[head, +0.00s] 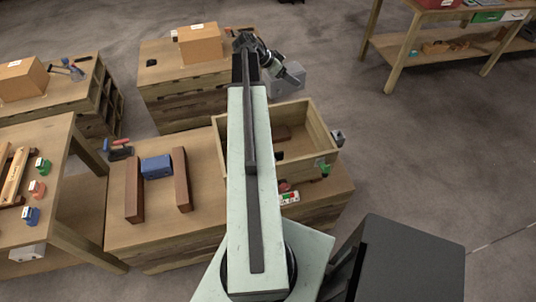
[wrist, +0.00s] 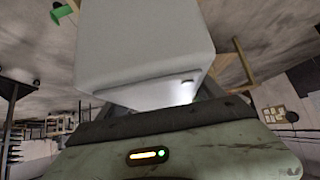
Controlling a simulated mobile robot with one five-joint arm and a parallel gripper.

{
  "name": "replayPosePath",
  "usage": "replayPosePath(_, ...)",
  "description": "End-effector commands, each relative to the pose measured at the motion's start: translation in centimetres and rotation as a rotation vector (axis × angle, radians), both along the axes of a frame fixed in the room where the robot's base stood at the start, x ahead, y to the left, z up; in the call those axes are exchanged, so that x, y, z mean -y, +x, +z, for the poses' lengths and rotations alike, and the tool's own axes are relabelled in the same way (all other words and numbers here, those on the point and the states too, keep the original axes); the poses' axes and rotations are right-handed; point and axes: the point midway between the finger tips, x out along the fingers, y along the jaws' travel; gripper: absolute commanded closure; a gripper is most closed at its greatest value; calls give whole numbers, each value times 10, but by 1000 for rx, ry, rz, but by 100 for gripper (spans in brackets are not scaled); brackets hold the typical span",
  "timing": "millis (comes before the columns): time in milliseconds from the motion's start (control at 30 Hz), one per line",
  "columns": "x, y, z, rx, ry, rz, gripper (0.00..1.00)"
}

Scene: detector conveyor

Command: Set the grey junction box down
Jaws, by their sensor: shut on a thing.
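The grey junction box (head: 290,80) is at the end of my outstretched arm in the head view. It shows past my gripper, above the open wooden crate in the picture. In the wrist view the box (wrist: 145,45) is a large pale grey block with rounded edges, filling the upper middle. My gripper (head: 277,69) is shut on it, with dark fingers at its lower sides in the wrist view. My arm hides part of the area below. I cannot tell how high the box is above what lies under it.
The open wooden crate (head: 328,140) stands on a low wooden bench (head: 205,217) with a blue block (head: 156,167) between two brown bars. A cardboard box (head: 200,43) sits on another wooden unit behind. A shelved table (head: 400,58) stands at upper right.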

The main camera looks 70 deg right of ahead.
Motion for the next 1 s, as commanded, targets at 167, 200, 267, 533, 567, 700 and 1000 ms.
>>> replayPosePath(167, -2, 4, -56, -1, 1, -16, 96)
replayPosePath(200, -3, 5, -70, -1, 1, -23, 96)
replayPosePath(267, -4, 6, -90, 0, 0, -33, 96)
replayPosePath(533, -8, 10, -175, 0, 1, -77, 96)
replayPosePath(567, -8, 10, -184, 0, 2, -82, 96)
replayPosePath(700, -11, 12, -227, -1, 0, -107, 96)
replayPosePath(1000, -15, 15, -286, -2, -1, -144, 96)
